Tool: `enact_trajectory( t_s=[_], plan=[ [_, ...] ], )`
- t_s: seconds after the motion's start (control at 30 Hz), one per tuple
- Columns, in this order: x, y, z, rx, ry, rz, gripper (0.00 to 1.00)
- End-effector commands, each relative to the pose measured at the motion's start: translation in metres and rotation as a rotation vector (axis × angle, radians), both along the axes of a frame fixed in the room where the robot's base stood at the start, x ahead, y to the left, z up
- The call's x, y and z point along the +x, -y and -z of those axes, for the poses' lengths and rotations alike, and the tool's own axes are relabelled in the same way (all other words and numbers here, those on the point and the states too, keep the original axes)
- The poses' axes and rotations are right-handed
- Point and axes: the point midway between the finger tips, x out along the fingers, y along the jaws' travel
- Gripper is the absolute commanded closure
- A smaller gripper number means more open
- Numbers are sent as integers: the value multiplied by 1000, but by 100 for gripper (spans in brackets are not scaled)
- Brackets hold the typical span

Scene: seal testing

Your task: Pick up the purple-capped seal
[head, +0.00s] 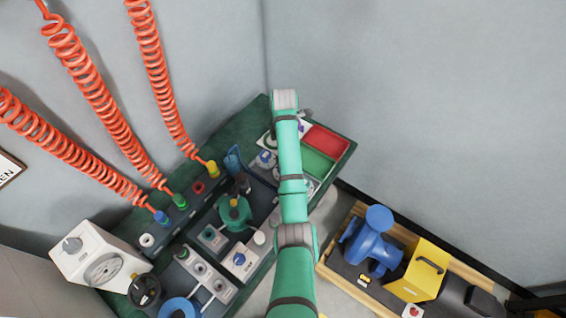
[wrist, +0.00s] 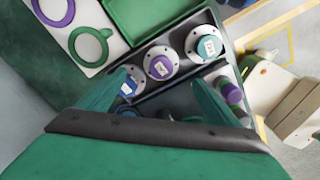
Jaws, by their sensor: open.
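The purple-capped seal (wrist: 161,67) is a white flanged disc with a round purple top and a small label. It stands in a dark tray (wrist: 182,82) in the wrist view. My gripper (wrist: 163,80) is open, its two green fingers spread in the picture on either side of a line toward the purple cap. I cannot tell how far above the seal it is, and nothing shows between the fingers. A teal-capped seal (wrist: 208,46) stands to the right. A blue-capped one (wrist: 128,87) is partly hidden by the left finger.
Purple and green rings (wrist: 89,47) lie on a white panel. A green bin (wrist: 145,15) borders the tray; the head view shows it beside a red bin (head: 325,139). Purple and green cylinders (wrist: 231,92) are near the right finger. A blue pump (head: 371,245) stands at lower right.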

Motion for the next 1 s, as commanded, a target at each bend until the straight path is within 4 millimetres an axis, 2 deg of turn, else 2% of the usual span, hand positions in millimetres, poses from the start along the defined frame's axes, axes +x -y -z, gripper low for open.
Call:
enact_trajectory(
  t_s=[0.23, 0.47, 0.8, 1.0],
  plan=[
    [-1, 0, 37, 0, -4, 0, 15],
    [-1, 0, 52, 0, -2, 0, 15],
    [-4, -7, 94, 0, -3, -8, 15],
    [-4, -5, 101, 0, -1, -5, 15]
  ],
)
